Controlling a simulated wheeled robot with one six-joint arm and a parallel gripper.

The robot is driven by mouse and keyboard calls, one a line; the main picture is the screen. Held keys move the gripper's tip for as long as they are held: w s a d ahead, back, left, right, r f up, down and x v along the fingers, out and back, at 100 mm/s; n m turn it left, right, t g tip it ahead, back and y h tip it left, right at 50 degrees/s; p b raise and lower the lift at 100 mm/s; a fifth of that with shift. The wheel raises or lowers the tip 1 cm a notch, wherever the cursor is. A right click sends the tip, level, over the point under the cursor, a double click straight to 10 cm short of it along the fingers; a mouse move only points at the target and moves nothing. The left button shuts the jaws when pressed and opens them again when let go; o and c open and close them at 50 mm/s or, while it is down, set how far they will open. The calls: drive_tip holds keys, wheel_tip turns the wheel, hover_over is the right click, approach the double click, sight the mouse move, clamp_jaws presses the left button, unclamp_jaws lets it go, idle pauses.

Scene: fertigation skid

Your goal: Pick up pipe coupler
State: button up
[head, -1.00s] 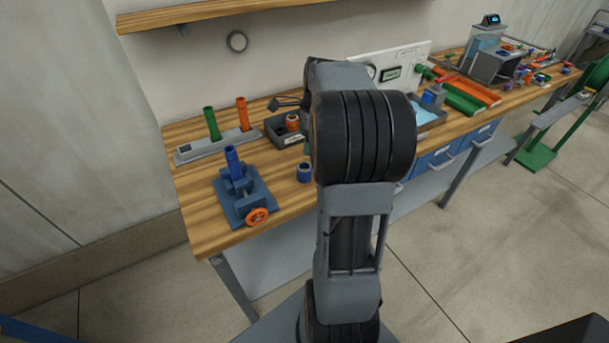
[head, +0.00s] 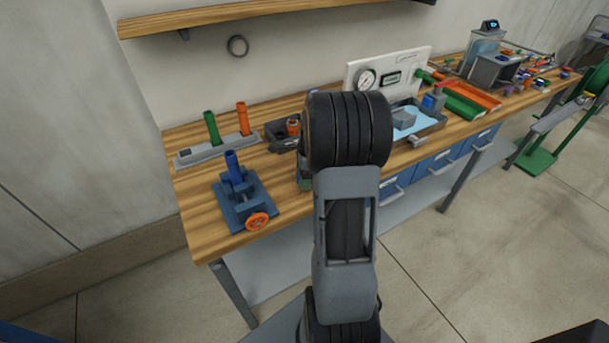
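An orange coupler (head: 293,127) sits in the dark parts bin (head: 274,132) on the bench, left of my arm. The short blue coupler that stood on the bench in front of this bin is hidden now behind my arm's end. Only a sliver of my gripper (head: 304,173) shows, low over the bench at the left edge of my arm. Its fingertips are hidden by my arm, so its opening and any contact with the blue coupler cannot be seen.
A blue vise (head: 243,199) with an orange handwheel holds an upright blue pipe (head: 233,166) at left. A grey rack (head: 218,148) holds green and orange pipes behind. A gauge panel (head: 410,71) and water tray (head: 432,127) stand right. Bare wood lies around the vise.

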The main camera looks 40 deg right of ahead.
drive_tip(key=shift+f, duration=0.35)
drive_tip(key=shift+a, duration=0.1)
drive_tip(key=c, duration=1)
drive_tip(key=shift+r, duration=0.1)
